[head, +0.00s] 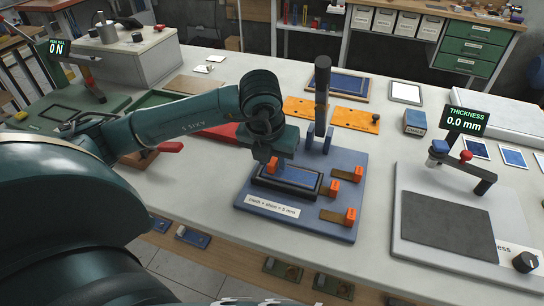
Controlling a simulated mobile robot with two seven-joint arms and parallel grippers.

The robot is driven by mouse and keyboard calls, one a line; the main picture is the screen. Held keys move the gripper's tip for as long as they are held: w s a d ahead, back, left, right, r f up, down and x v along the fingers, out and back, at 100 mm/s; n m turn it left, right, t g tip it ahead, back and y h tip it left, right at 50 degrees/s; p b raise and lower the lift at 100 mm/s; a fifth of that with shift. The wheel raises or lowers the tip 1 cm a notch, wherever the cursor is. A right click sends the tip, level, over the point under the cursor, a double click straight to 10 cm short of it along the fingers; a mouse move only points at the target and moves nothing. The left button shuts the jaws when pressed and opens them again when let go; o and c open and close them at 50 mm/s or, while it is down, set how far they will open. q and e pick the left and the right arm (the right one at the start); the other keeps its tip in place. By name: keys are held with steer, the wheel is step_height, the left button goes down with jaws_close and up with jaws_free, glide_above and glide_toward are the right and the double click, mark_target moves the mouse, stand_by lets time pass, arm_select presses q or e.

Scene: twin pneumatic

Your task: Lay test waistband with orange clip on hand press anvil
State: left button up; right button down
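A blue strip (300,176) lies in a dark-rimmed rectangular block on a blue base plate (345,160) in the middle of the table. A tall black lever (322,85) stands upright behind it; this looks like the hand press, and the block its anvil. My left gripper (271,158) is lowered over the block's left end, right at an orange clip (272,166). The arm hides its fingertips, so I cannot tell if they grip the clip. Other orange clips sit at the block's right (331,174) and on brown strips (349,217). My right gripper is out of view.
A thickness gauge (445,210) with a 0.0 mm display stands at right. Orange plates (355,118), a blue chalk box (415,122) and framed panels lie behind the press. A red-handled tool (171,147) lies at left. Bare table shows between the press and the gauge.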

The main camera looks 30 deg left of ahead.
arm_select(q)
steer(key=shift+o, duration=0.5)
steer(key=shift+r, duration=0.1)
steer(key=shift+r, duration=0.25)
steer(key=v, duration=1.1)
steer(key=shift+r, duration=0.35)
steer(key=shift+s, duration=0.1)
